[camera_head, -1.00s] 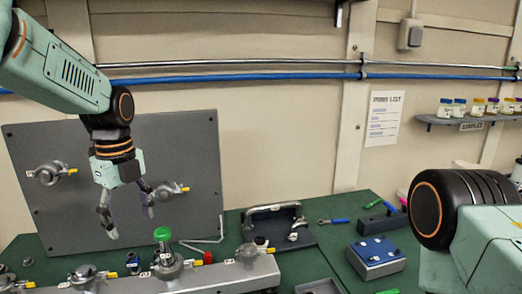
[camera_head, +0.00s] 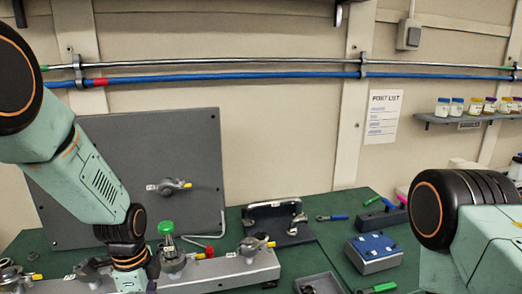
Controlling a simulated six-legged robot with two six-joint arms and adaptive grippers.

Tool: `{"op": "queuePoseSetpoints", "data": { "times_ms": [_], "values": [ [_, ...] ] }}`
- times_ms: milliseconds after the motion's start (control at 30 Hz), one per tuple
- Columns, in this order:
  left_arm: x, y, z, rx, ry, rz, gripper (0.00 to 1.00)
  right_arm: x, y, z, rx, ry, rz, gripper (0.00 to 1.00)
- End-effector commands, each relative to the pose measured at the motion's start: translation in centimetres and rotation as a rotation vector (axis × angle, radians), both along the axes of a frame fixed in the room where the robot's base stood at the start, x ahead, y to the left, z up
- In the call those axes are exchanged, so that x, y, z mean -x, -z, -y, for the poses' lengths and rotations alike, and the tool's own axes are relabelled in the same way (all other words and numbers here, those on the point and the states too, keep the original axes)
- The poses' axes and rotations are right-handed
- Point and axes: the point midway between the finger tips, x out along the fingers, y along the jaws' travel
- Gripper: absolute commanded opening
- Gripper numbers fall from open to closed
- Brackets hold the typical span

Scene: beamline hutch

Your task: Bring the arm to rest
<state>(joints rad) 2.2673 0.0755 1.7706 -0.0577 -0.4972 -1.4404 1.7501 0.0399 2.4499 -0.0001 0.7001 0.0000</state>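My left arm comes in from the left and bends down in front of the grey upright panel (camera_head: 185,140). Its wrist hangs over the left part of the grey manifold bar (camera_head: 215,270), and its gripper is below the bottom edge of the picture. My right arm shows at the right edge as a black joint and pale green link. Its gripper is outside the picture.
The green table (camera_head: 335,225) holds a valve with a green knob (camera_head: 166,228), a black plate with a handle (camera_head: 275,222), a blue-topped box (camera_head: 374,252) and a grey tray (camera_head: 318,284). A shelf of jars (camera_head: 470,118) hangs at right.

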Motion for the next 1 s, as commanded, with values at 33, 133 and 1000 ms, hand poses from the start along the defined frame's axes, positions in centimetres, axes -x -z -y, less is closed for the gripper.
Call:
{"op": "queuePoseSetpoints", "data": {
  "times_ms": [33, 133, 1000],
  "values": [
    [2.2, 2.7, 0.3, 0.001, -0.091, -0.020, 0.65, 0.0, 0.0, 0.0, 0.000, 0.000, 0.000, 0.68],
    [6.1, 6.9, 0.7, 0.003, -0.303, -0.027, 0.65, 0.0, 0.0, 0.0, 0.000, 0.000, 0.000, 0.68],
    [30.0, 19.6, 1.5, -0.014, -1.475, -0.024, 0.65, 0.0, 4.3, 0.0, 0.000, 0.000, -0.001, 0.68]
  ]
}}
